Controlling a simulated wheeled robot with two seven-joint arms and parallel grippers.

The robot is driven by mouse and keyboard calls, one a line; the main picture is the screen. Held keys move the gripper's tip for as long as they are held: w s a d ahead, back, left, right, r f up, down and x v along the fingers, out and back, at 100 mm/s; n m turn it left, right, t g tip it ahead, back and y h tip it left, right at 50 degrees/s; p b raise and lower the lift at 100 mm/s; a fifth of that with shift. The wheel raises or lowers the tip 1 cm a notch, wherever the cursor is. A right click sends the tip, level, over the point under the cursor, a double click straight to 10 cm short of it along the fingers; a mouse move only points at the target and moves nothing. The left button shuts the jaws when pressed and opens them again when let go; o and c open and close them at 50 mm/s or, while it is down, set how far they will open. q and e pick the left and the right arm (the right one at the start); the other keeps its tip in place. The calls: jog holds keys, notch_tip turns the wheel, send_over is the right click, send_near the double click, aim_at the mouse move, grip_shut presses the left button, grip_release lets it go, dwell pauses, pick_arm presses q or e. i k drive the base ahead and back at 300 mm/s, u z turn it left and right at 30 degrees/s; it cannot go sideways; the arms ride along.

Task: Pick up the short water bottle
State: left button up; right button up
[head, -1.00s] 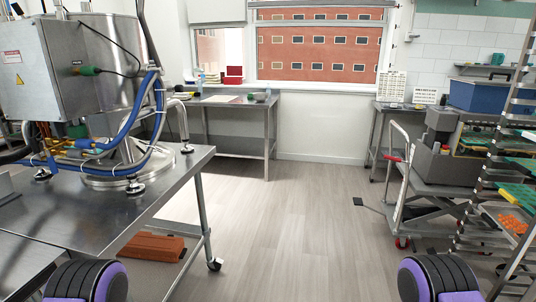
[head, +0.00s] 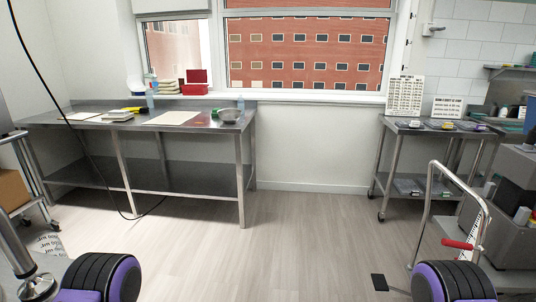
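A small, short bluish bottle (head: 240,103) stands upright at the right back of the long steel table, by the window wall. A taller clear-blue bottle (head: 150,98) stands further left on the same table (head: 175,125). Both are small in the picture, so their details are hard to make out. Neither of my grippers shows; only purple and black parts of my arms are at the bottom corners.
A metal bowl (head: 229,115) sits just in front of the short bottle, with a green item (head: 215,113) to its left. A red box (head: 195,83) is on the sill. A cart handle (head: 432,210) stands right. The middle floor (head: 270,240) is clear.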

aim_at(240, 102)
jog(key=u, duration=0.15)
jog(key=i, duration=2.5)
jog(key=u, duration=0.2)
jog(key=k, duration=0.5)
jog(key=z, duration=0.7)
jog(key=i, duration=1.65)
jog(key=u, duration=0.7)
